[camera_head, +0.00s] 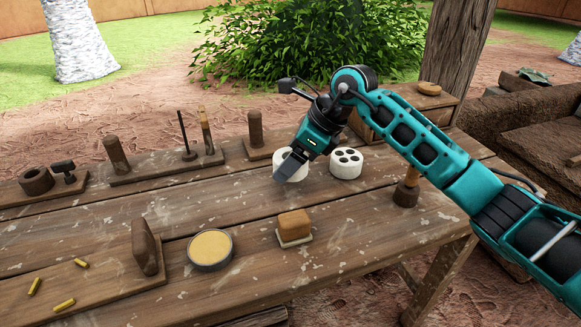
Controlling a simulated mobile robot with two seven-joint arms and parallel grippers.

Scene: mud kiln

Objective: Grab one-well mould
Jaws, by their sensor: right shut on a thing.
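A white round mould (283,157) stands near the back middle of the wooden table, partly hidden by my right gripper. My right gripper (290,170) reaches down from the right and is shut on this mould. Its top is covered, so its wells cannot be counted. A second white round mould (346,162) with several dark wells stands just to the right, close to the gripper. My left gripper is not in view.
A round dish of yellow material (210,249) and a brown block on a pale base (294,226) stand in front. Wooden posts on boards (254,128) line the back edge. A wooden-handled tool (407,188) stands at the right. The table between is clear.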

